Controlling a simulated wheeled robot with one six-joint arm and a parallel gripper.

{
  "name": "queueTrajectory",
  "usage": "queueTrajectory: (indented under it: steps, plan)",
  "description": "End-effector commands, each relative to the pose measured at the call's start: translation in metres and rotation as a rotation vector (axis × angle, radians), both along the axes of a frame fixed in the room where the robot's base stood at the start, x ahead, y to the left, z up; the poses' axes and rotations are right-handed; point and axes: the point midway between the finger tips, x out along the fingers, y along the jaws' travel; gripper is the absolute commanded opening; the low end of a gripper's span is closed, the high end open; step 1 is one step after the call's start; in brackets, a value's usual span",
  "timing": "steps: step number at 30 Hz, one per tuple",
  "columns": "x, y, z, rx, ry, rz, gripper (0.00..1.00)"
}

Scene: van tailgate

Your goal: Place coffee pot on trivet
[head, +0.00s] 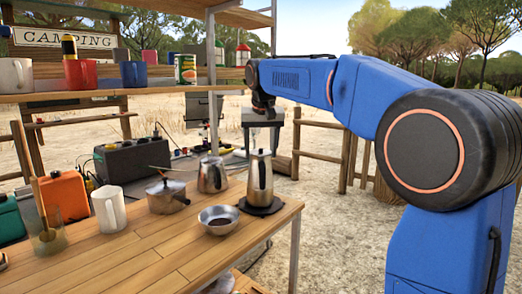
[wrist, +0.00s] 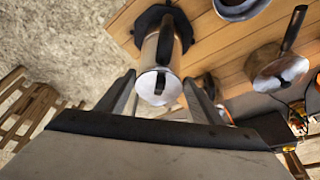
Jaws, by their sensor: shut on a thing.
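The coffee pot (head: 260,180) is a tall steel pot with a dark handle and a lid. It stands upright on the dark trivet (head: 276,209) near the table's right edge. In the wrist view the pot (wrist: 152,52) shows from above, with the trivet (wrist: 146,19) under its base. My gripper (wrist: 163,88) is above the pot, shut on it, with one finger at each side of its top. The exact contact is hard to see. In the head view my gripper (head: 264,112) is small and dark, and its fingertips are unclear.
A metal bowl (head: 219,219) stands just left of the trivet on the wooden table (head: 170,252). A steel pitcher (head: 212,176), a saucepan (head: 166,197) and a white mug (head: 109,209) stand farther left. A shelf (head: 140,91) with mugs and a can hangs above the back. The table's front is clear.

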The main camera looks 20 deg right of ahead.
Motion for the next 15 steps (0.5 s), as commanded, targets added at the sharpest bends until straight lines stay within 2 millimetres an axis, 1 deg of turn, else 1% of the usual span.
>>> queueTrajectory:
  steps: [1,5,6,12,13,14,15]
  plan:
    - [0.001,0.000,-0.006,-0.001,0.009,0.000,0.05]
    - [0.001,0.000,-0.011,-0.001,0.012,0.000,0.05]
    - [0.001,0.000,-0.012,-0.002,0.013,0.000,0.00]
    - [0.001,0.000,-0.017,-0.002,0.018,-0.001,0.00]
    - [0.001,0.000,-0.018,-0.003,0.020,-0.001,0.67]
    - [0.001,0.000,-0.018,-0.003,0.020,-0.001,0.74]
    - [0.001,0.000,-0.017,-0.002,0.019,-0.001,0.79]
